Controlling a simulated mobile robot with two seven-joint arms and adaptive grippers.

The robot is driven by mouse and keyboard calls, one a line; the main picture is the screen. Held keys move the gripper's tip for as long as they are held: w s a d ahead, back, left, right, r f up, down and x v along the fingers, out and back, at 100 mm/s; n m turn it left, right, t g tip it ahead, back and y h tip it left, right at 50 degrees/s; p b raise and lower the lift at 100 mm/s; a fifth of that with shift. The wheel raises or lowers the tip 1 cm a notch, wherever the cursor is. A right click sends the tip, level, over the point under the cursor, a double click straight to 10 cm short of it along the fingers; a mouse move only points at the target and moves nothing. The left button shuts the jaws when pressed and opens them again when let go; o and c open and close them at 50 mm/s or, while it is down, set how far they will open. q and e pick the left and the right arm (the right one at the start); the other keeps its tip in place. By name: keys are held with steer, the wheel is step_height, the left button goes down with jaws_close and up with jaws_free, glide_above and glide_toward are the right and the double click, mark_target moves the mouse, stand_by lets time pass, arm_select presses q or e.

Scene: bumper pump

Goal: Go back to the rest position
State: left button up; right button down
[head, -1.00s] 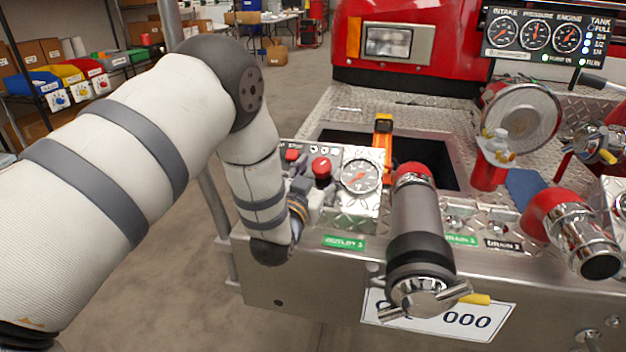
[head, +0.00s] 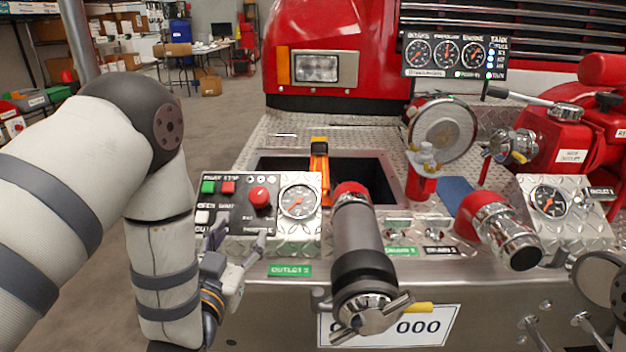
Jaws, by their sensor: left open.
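My left gripper (head: 239,239) is open and empty. Its two grey fingers point up in front of the lower part of the left control panel (head: 274,223). I cannot tell whether a finger touches the panel. The panel carries a green and a red button, a red knob (head: 260,197), a white switch plate and a round gauge (head: 298,201). My left arm comes in from the left and bends down at the elbow. My right gripper does not show.
A grey outlet pipe with a chrome cap (head: 367,314) juts out right of the panel. A chrome elbow (head: 508,236), a second gauge box (head: 562,210) and red pump parts stand farther right. The orange lever (head: 319,165) rises by the dark opening.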

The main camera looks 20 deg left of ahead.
arm_select(q)
steer(key=s+d+f+g+h, duration=0.2)
steer(key=s+f+g, duration=0.9)
steer(key=s+f, duration=0.9)
steer(key=s+f+g, duration=0.2)
steer(key=s+g, duration=0.2)
steer(key=s, duration=0.5)
steer(key=s+d+f+g, duration=0.1)
steer(key=s+f+g, duration=0.2)
steer(key=s, duration=0.7)
steer(key=shift+d+g, duration=0.2)
steer(key=shift+g, duration=0.6)
steer(key=shift+f, duration=0.1)
